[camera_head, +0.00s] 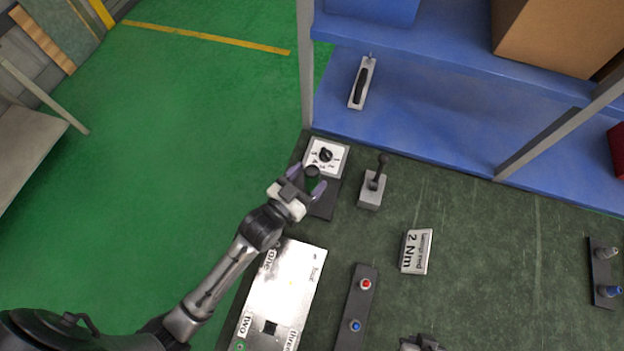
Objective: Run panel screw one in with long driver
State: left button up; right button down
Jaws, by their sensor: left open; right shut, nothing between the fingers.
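My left gripper (306,184) is open beyond the panel's far end. A dark round-topped thing (311,171) shows between its fingers, over a dark block (325,205); I cannot tell whether this is the long driver or whether the fingers touch it. My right gripper (422,343) shows only partly at the bottom edge, shut and empty. Screw one cannot be made out.
A white dial box (326,157) and a lever on a grey base (371,189) stand near the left gripper. A dark strip (361,305) bears red and blue round tops. A 2 Nm sign (416,251) stands mid-table. A rack (603,272) is at far right. Blue shelving (440,120) bounds the back.

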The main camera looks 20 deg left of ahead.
aim_at(317, 169)
pick_arm(q)
jog(key=shift+x, duration=1.75)
pick_arm(e)
jog(key=shift+a, duration=0.1)
pick_arm(q)
grip_shut()
jog(key=shift+r, duration=0.15)
